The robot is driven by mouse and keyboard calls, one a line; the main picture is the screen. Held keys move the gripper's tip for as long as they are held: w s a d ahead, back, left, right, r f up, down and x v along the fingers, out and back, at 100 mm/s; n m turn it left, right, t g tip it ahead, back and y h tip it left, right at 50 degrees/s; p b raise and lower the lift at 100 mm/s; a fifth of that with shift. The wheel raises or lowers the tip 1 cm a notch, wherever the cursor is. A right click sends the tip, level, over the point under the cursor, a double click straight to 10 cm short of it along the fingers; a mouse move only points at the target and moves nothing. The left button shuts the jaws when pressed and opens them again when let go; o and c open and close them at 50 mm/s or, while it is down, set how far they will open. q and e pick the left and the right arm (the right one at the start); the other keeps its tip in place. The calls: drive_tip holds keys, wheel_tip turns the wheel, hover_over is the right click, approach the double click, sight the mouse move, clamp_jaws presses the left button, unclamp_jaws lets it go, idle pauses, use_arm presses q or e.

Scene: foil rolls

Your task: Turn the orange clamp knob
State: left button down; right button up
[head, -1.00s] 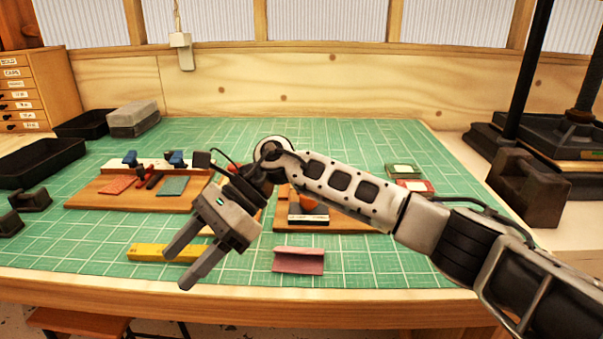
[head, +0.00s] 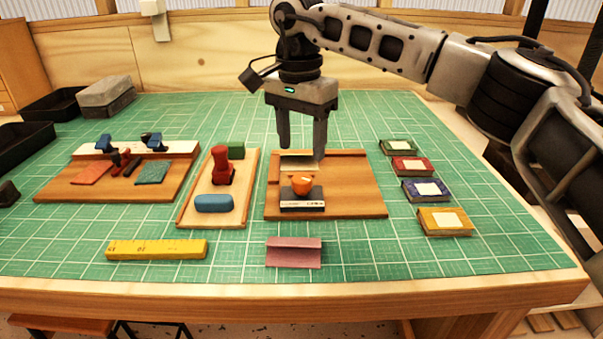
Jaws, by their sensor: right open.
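The orange clamp knob (head: 302,183) sits on a dark block with a pale front edge (head: 302,203), on a brown wooden board (head: 352,190) in the middle of the green mat. My right gripper (head: 301,158) points down over the back part of this board, behind the knob in the picture. Its two fingers are apart with nothing seen between them. A pale plate (head: 299,166) lies at the fingertips; I cannot tell whether they touch it. My left gripper is not in view.
Left of the board is a tray (head: 246,187) with a red stamp-like piece (head: 222,166) and a blue block (head: 214,203). Several small pads, one yellow (head: 445,222), line the right. A pink angled piece (head: 294,252) and yellow bar (head: 156,249) lie in front.

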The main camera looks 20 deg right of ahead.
sight(302, 178)
wheel_tip(302, 178, down, 7)
drive_tip(key=shift+f, duration=0.1)
idle(0.3)
drive_tip(key=c, duration=1)
